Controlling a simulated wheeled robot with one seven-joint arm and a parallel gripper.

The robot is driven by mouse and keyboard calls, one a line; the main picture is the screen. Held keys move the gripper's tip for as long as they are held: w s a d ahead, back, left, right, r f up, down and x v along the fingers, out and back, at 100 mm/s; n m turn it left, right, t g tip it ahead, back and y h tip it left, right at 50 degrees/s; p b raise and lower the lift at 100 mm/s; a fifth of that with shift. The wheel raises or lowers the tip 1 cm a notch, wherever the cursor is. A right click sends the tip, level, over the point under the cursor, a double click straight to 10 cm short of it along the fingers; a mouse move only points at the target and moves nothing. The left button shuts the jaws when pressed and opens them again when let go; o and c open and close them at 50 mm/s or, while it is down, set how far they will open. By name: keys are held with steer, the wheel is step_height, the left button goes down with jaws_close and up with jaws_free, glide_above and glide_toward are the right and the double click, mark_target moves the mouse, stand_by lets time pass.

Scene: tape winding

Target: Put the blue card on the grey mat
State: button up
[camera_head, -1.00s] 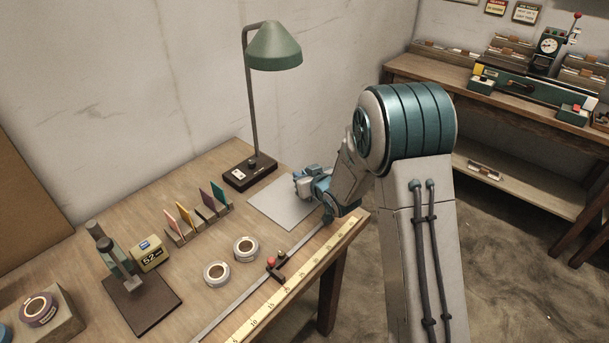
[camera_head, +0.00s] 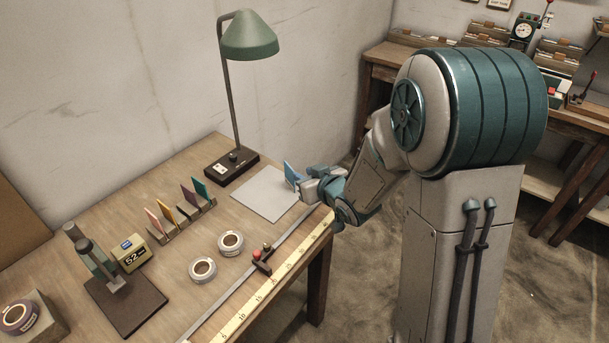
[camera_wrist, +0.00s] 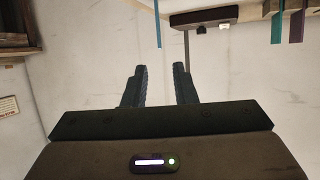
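The blue card (camera_head: 291,174) stands steeply tilted at the right part of the grey mat (camera_head: 260,193), in the head view. Its lower edge is partly hidden by my gripper (camera_head: 303,187), which is close on its right. In the wrist view the card (camera_wrist: 154,20) shows as a thin, nearly edge-on strip beyond my fingertips. My gripper's two fingers (camera_wrist: 160,72) are apart there, with bare wall showing between them. The card appears clear of the fingertips. Whether its lower edge rests on the mat cannot be told.
The desk lamp (camera_head: 232,165) stands behind the mat. A rack (camera_head: 184,224) holds several coloured cards to the left. Tape rolls (camera_head: 231,243), a slider on a rail (camera_head: 262,258) and a yellow ruler (camera_head: 262,293) lie in front. The left part of the mat is bare.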

steer(key=s+d+r+m+g+h, duration=0.45)
steer(key=s+d+h, duration=0.25)
steer(key=s+d, duration=0.4)
steer(key=s+d+r+m+g, duration=0.1)
steer(key=s+g, duration=0.3)
steer(key=s, duration=1.1)
steer(key=shift+d+r+m, duration=0.35)
steer(key=shift+d+r, duration=0.3)
steer(key=shift+r, duration=0.05)
